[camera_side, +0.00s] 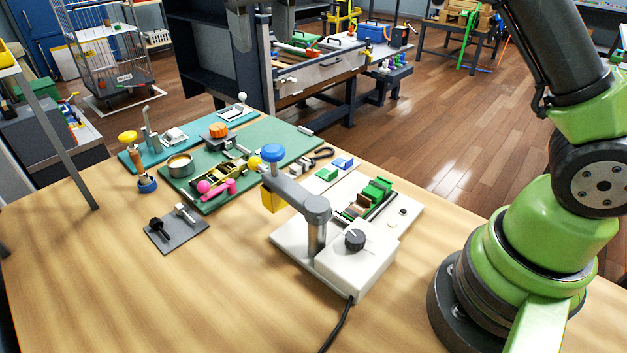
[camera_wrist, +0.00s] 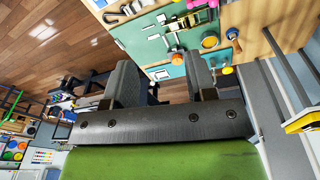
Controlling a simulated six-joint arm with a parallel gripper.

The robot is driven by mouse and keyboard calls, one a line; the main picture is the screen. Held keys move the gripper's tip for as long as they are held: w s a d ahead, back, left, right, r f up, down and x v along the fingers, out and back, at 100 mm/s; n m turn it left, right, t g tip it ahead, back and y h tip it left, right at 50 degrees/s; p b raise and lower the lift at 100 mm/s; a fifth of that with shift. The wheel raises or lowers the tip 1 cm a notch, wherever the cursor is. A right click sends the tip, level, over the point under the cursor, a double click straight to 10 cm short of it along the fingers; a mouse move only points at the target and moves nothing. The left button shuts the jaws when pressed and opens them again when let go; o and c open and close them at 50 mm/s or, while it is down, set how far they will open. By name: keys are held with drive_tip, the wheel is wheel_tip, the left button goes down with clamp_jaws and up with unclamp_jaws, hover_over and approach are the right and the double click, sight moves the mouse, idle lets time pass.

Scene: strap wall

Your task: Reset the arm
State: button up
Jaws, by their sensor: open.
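My gripper (camera_side: 262,28) shows at the top edge of the side view, cut off by the frame, with two grey fingers hanging down. It is high over the far side of the workbench and touches nothing there that I can see. In the wrist view my gripper (camera_wrist: 163,84) has its two dark fingers wide apart with nothing held between them. The workbench (camera_side: 110,265) spreads below it, and part of the wooden top shows at the upper right of the wrist view (camera_wrist: 262,40).
A white device with a grey arm and blue knob (camera_side: 272,153) stands mid-bench. Green mats (camera_side: 285,134) with small tools and a grey plate (camera_side: 176,232) lie to its left. A dark cabinet (camera_side: 205,60) stands behind. The bench's front left is clear.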

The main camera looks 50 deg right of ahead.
drive_tip(key=s+d+r+t+y, duration=0.1)
drive_tip(key=s+r+t, duration=0.15)
drive_tip(key=s, duration=0.45)
drive_tip(key=s+d+r+t+y, duration=0.1)
drive_tip(key=s+d+r, duration=0.15)
drive_tip(key=s, duration=0.45)
drive_tip(key=s+f+m+t, duration=0.1)
drive_tip(key=s+f, duration=0.3)
drive_tip(key=s, duration=0.6)
drive_tip(key=shift+a+f+t+y, duration=0.3)
drive_tip(key=shift+t+y, duration=0.1)
drive_tip(key=shift+t, duration=0.35)
